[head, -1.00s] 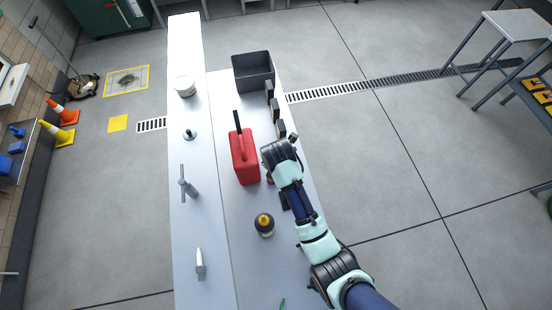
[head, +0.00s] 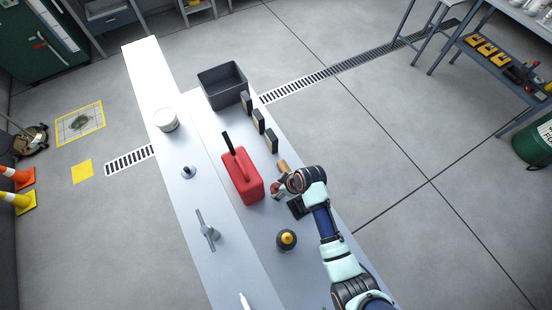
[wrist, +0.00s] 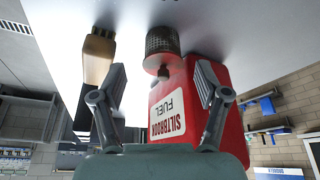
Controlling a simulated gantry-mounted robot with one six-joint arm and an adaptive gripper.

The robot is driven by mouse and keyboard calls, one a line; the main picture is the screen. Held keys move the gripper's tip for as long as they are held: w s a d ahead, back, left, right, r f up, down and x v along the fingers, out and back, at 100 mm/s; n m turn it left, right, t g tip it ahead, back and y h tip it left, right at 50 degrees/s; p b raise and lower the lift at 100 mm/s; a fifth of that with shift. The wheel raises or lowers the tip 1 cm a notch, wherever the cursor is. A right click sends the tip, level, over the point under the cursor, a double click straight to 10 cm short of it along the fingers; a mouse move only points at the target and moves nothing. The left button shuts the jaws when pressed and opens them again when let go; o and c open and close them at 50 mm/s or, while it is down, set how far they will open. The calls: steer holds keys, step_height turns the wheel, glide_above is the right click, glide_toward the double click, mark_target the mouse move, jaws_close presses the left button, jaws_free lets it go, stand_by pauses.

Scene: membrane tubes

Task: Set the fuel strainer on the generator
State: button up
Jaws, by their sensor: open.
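In the head view my gripper (head: 281,187) is low over the bench, right of a red fuel can (head: 242,178), and the strainer is hard to make out there. The can's red side and white fuel label also show in the wrist view (wrist: 205,95), behind the strainer. My gripper is open and empty. I cannot pick out a generator.
The bench (head: 195,215) also bears a dark bin (head: 222,85), a white tub (head: 166,120), upright dark blocks (head: 258,121), a yellow-topped round object (head: 286,240) and a T-handled tool (head: 206,230).

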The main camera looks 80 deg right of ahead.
mark_target(276, 190)
steer(key=b+x, duration=0.1)
steer(key=x, duration=0.4)
steer(key=shift+a, duration=0.2)
steer(key=c, duration=1)
steer(key=shift+c, duration=0.2)
